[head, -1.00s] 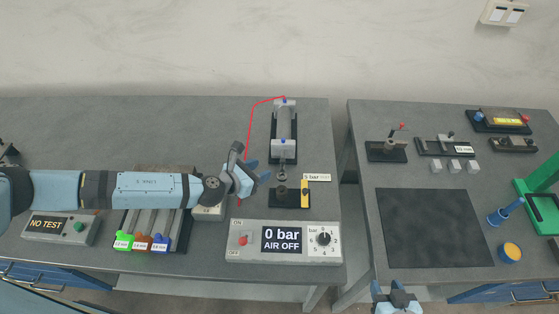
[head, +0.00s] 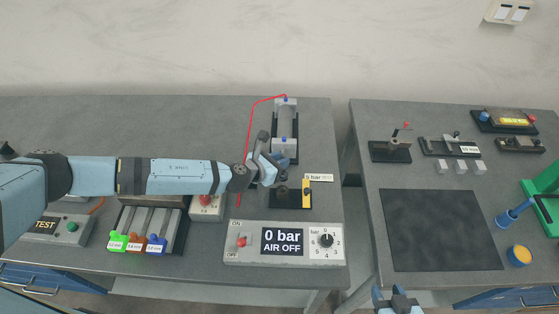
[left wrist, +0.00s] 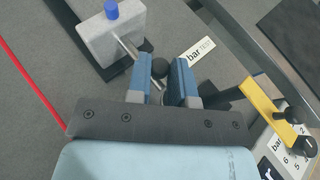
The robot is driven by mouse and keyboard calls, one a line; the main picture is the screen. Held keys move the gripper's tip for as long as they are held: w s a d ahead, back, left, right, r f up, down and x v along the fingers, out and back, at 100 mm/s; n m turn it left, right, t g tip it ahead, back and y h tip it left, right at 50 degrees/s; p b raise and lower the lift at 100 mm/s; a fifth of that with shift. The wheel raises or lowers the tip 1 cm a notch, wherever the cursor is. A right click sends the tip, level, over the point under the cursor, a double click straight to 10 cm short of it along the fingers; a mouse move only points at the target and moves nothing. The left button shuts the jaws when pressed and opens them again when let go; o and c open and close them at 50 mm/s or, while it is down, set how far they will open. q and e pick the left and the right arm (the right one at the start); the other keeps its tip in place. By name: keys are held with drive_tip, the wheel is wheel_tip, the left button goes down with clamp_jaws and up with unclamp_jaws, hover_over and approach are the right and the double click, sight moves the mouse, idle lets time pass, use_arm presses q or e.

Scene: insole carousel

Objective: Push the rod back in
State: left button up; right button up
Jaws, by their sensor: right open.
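The cylinder (head: 284,118) stands on a dark base at the back of the left table, with a blue fitting on its front block. In the left wrist view a thin metal rod (left wrist: 128,47) sticks out of the grey end block (left wrist: 110,33) and runs to a dark round knob (left wrist: 159,68). My left gripper (head: 275,170) is at the rod's outer end. In the left wrist view its blue fingers (left wrist: 160,80) stand apart on either side of the knob; whether they touch it is unclear. My right gripper (head: 398,297) is open and empty at the bottom edge.
A control box (head: 284,242) reads "0 bar AIR OFF". A black plate with a yellow lever (head: 306,190) is just right of my left gripper. A red hose (head: 248,130) runs left of the cylinder. A gap separates the right table, which carries a dark mat (head: 440,230).

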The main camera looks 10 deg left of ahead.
use_arm(q)
clamp_jaws()
drive_tip(key=shift+w+a+r, duration=0.1)
drive_tip(key=shift+w+a, duration=0.15)
drive_tip(key=shift+w, duration=0.8)
drive_tip(key=shift+w+a+r, duration=0.1)
drive_tip(key=shift+w+a, duration=0.15)
drive_tip(key=shift+w, duration=0.8)
drive_tip(key=o, duration=0.7)
unclamp_jaws()
drive_tip(key=shift+f, duration=0.1)
drive_tip(key=shift+s+f, duration=0.15)
drive_tip(key=shift+s, duration=0.05)
